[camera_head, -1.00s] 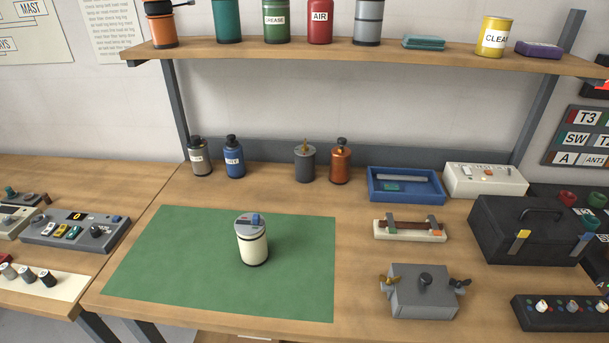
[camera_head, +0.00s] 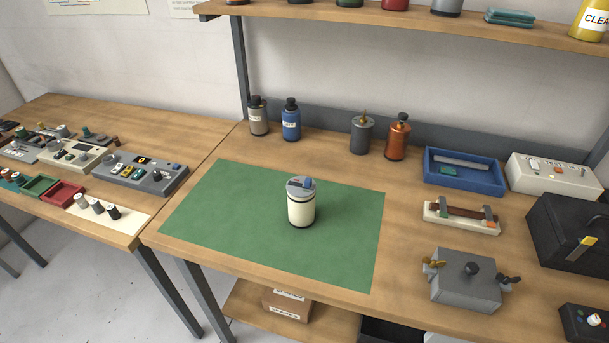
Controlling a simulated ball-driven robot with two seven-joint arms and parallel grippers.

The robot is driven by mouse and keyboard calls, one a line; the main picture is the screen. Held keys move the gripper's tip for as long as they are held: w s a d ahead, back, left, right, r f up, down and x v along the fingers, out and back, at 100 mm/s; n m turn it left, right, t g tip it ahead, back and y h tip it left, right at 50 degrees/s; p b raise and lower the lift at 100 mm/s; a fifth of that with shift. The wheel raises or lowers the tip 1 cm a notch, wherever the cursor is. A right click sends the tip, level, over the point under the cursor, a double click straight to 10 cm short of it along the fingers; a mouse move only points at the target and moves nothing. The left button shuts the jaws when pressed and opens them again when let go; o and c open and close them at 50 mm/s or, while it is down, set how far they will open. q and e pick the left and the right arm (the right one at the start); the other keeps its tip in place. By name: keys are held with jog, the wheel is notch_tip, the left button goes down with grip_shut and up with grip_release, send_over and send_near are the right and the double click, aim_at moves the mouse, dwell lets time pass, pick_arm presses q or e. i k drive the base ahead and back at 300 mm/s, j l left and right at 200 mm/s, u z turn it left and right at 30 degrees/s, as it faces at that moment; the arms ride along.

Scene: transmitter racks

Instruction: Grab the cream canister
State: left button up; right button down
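The cream canister (camera_head: 301,209) stands upright on the green mat (camera_head: 235,243), right of the mat's middle. It has a cream body, a dark base ring and a grey lid with a blue part on top. Nothing touches it and nothing hides it. Neither of my grippers shows in the head view.
Behind the mat stand a grey bottle (camera_head: 258,118), a blue bottle (camera_head: 291,122), a grey can (camera_head: 361,135) and a copper bottle (camera_head: 397,138). A blue tray (camera_head: 432,180) and a grey box (camera_head: 465,281) lie to the right. A shelf (camera_head: 420,26) hangs above. The mat around the canister is clear.

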aim_at(302, 200)
jog(key=k+j+z, duration=0.1)
jog(key=z, duration=0.25)
jog(key=k+z, duration=0.35)
jog(key=z, duration=0.3)
jog(key=k+j, duration=0.05)
